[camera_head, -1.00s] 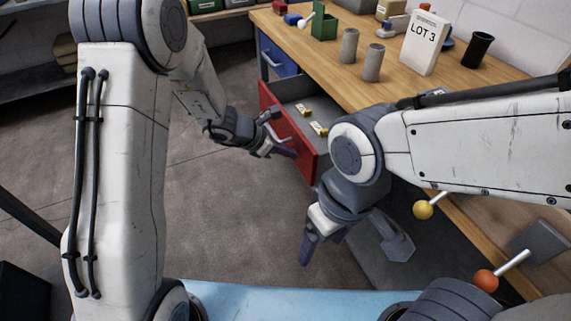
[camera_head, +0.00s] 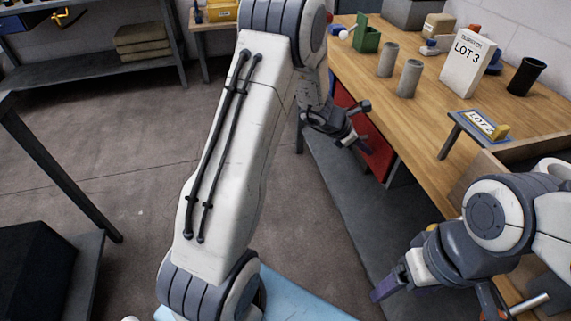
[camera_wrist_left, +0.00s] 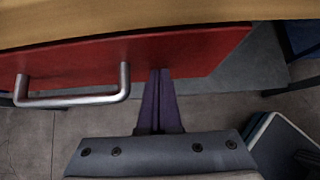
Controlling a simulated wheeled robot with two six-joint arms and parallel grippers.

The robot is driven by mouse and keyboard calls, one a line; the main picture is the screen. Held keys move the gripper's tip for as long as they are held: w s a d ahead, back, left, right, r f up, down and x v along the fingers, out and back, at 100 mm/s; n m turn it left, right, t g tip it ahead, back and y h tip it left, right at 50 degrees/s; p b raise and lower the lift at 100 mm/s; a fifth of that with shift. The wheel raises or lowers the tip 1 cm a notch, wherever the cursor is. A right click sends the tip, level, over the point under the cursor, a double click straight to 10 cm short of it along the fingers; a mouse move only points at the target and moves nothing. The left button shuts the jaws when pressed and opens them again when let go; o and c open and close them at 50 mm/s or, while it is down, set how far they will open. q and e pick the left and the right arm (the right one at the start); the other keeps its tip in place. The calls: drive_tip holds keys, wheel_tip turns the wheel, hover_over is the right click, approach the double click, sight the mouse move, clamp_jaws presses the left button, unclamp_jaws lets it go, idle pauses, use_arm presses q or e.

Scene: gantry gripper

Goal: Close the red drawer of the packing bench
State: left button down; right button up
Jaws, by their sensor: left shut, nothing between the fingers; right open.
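The red drawer (camera_head: 376,152) of the packing bench shows its front close under the wooden bench edge in the head view. Its inside is out of sight, and I cannot tell whether it is fully flush. In the left wrist view the red front (camera_wrist_left: 200,58) crosses the top, with a metal bar handle (camera_wrist_left: 75,99) at left. My left gripper (camera_head: 364,145) is shut and empty at the drawer front; its fingers (camera_wrist_left: 157,78) point at the front, right of the handle, and appear to touch it. My right gripper (camera_head: 438,298) is open and empty, low at the right.
A shelf (camera_head: 90,75) stands at the back left. Bare floor (camera_head: 110,150) lies left of my left arm.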

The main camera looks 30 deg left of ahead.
use_arm(q)
drive_tip(key=shift+w+d+r, duration=0.15)
drive_tip(key=shift+w+d, duration=0.05)
drive_tip(key=s+a+r+p, duration=0.1)
drive_tip(key=s+a+r, duration=0.5)
drive_tip(key=s+a, duration=0.2)
drive_tip(key=shift+s+r, duration=0.15)
drive_tip(key=shift+r, duration=0.25)
